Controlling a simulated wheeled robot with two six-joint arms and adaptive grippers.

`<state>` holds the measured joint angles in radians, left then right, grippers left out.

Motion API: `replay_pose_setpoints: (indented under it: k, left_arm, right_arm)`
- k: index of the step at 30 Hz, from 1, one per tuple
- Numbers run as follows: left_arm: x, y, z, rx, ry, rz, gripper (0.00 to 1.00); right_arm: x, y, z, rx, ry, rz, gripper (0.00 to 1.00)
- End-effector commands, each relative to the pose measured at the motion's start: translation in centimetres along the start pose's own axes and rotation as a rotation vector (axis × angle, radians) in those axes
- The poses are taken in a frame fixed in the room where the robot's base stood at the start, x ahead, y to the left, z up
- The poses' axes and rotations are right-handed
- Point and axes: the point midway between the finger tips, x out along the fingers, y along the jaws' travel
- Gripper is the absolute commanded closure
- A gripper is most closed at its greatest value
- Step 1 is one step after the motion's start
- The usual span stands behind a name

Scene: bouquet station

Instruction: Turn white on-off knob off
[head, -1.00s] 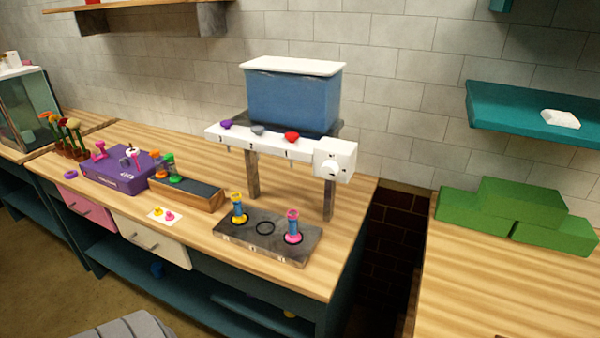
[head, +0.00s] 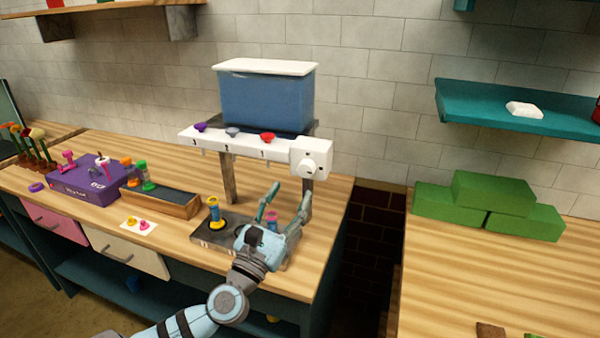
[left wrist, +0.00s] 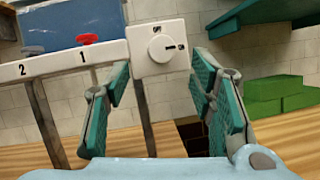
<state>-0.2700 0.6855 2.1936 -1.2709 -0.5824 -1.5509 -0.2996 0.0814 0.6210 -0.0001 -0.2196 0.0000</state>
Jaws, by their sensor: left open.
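The white on-off knob (head: 309,170) is a round dial on a white box at the right end of the white dispenser bar. In the left wrist view the knob (left wrist: 161,48) shows near the top, with a small dark slot and dark marks beside it. My left gripper (head: 287,199) is open below and in front of the knob, not touching it. In the left wrist view its two teal-padded fingers (left wrist: 160,97) stand apart, with the knob above the gap between them. My right gripper is not in view.
A blue tank (head: 265,98) with a white lid stands above the bar (head: 232,143). Purple, grey and red levers sit on the bar. A dark tray (head: 205,235) with bottles lies beneath. A gap separates the right counter, which holds green blocks (head: 492,205).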

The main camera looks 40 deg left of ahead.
Motion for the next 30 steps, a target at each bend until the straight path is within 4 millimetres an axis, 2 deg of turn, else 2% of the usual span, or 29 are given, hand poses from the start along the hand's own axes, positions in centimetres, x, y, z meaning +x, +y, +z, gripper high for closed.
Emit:
replay_pose_setpoints:
  k: [1, 3, 6, 10, 17, 26, 30]
  left_arm:
    - [1.6, 0.2, 0.5, -0.003, -0.003, 0.005, 0.50]
    - [3.2, 0.1, 0.5, -0.004, -0.001, 0.003, 0.50]
    - [4.8, 0.1, 0.2, -0.003, 0.001, 0.002, 0.50]
    - [5.6, 0.0, 0.1, -0.002, 0.002, 0.000, 0.50]
    - [5.6, 0.0, -0.1, -0.002, 0.002, -0.001, 0.50]
    - [5.6, -0.1, -0.1, -0.003, 0.003, -0.001, 0.98]
    - [5.6, -0.1, -0.1, -0.006, 0.002, -0.001, 0.98]
  right_arm:
    - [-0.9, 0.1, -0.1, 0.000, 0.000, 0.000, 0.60]
    - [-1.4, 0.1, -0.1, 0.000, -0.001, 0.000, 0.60]
    - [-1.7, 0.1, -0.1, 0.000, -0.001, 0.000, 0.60]
    - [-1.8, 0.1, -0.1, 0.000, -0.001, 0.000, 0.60]
    - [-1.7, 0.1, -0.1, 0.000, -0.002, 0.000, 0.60]
    - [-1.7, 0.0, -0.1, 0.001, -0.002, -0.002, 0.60]
    - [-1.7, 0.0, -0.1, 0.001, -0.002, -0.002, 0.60]
